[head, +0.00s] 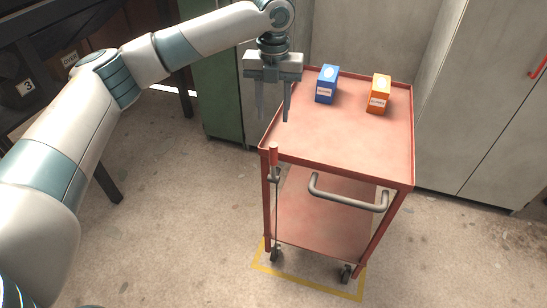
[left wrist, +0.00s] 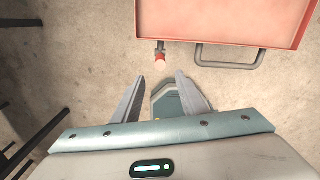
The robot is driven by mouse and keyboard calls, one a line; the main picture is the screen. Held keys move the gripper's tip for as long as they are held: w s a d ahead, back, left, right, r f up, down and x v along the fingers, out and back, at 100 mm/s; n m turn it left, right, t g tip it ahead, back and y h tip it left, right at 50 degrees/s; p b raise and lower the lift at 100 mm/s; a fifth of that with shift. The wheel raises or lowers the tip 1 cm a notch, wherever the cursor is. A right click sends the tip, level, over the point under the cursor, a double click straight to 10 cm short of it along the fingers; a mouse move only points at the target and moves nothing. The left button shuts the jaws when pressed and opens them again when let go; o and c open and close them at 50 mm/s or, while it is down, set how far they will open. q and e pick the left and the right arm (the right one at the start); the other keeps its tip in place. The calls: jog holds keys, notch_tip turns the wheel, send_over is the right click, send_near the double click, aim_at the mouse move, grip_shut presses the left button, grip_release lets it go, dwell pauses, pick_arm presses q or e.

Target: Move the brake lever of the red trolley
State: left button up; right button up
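The red trolley (head: 340,140) stands right of centre in the head view. Its brake lever (head: 274,156) has a red grip and a thin dark rod running down beside the left front post. The lever's grip stands upright, its top a little above the tray rim. In the left wrist view the red grip (left wrist: 160,57) shows just below the edge of the trolley tray (left wrist: 222,16). My left gripper (head: 273,117) points down above the lever, with its fingers apart and nothing between them. In the wrist view its fingertips (left wrist: 159,76) are near the grip, apart from it. My right gripper is out of view.
A blue box (head: 327,84) and an orange box (head: 379,94) stand on the top tray. A grey handle (head: 347,196) juts from the trolley's front. Grey cabinets (head: 487,100) and a green cabinet (head: 219,95) stand behind. Yellow lines (head: 310,285) mark the floor.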

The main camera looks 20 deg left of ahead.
aim_at(273, 141)
pick_arm(q)
jog(key=shift+f, duration=0.2)
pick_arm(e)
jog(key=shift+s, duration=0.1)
